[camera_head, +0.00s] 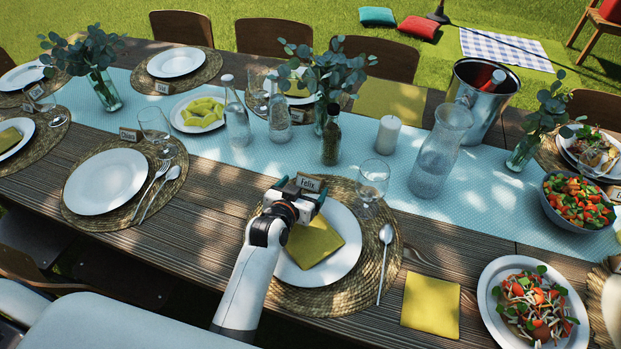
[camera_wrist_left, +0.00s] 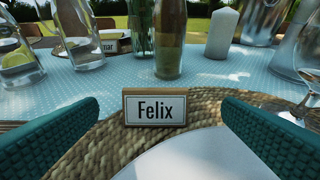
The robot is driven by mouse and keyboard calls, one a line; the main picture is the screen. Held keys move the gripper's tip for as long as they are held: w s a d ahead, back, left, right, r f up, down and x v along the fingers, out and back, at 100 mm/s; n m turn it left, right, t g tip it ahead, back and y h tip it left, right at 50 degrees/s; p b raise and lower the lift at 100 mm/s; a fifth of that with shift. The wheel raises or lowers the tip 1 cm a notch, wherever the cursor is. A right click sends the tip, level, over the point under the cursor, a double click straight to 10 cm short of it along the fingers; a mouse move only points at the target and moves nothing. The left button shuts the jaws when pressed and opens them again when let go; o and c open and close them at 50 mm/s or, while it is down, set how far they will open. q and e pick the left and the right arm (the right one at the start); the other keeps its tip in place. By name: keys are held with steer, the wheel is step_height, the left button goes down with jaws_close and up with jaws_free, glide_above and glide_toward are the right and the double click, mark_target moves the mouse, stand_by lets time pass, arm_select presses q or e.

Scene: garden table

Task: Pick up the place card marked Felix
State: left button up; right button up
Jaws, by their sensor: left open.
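The place card marked Felix (camera_head: 308,183) stands at the far edge of a plate setting, on the woven placemat (camera_head: 392,238). In the left wrist view the card (camera_wrist_left: 155,108) is upright, white with a wooden frame, and faces the camera. My left gripper (camera_head: 302,188) is open, with its teal fingers on either side of the card's line in the wrist view (camera_wrist_left: 155,135). The card lies ahead between the fingers, and I see no contact. My right gripper is not in view.
The white plate (camera_head: 345,262) with a yellow napkin (camera_head: 313,242) lies under my left gripper. A wine glass (camera_head: 373,178) stands right of the card. A dark bottle (camera_head: 331,142), a candle (camera_head: 388,135) and a carafe (camera_head: 436,155) stand behind on the blue runner.

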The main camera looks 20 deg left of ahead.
mark_target(309, 177)
arm_select(q)
steer(key=x, duration=0.7)
steer(key=shift+a+r, duration=0.15)
steer(key=shift+a, duration=0.15)
steer(key=c, duration=1.1)
steer(key=shift+o, duration=0.2)
steer(key=shift+r, duration=0.1)
